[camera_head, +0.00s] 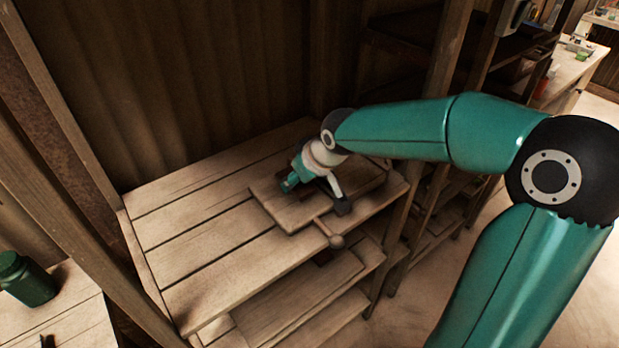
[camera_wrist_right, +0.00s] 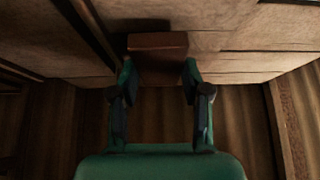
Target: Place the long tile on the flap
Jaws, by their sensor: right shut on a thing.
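The long tile (camera_wrist_right: 157,42) is a reddish-brown block between the fingertips of my right gripper (camera_wrist_right: 158,68) in the right wrist view. The gripper is shut on it, with a finger at each side. In the head view my right gripper (camera_head: 316,192) points down low over a flat wooden press board (camera_head: 277,207) on the table, and the gripper hides most of the tile. I cannot tell whether the tile touches the board, or which part is the flap. My left gripper is in neither view.
The plank table (camera_head: 190,225) is clear to the left. Wooden posts and shelves stand at the right. A green jar (camera_head: 25,278) stands on another surface at the lower left.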

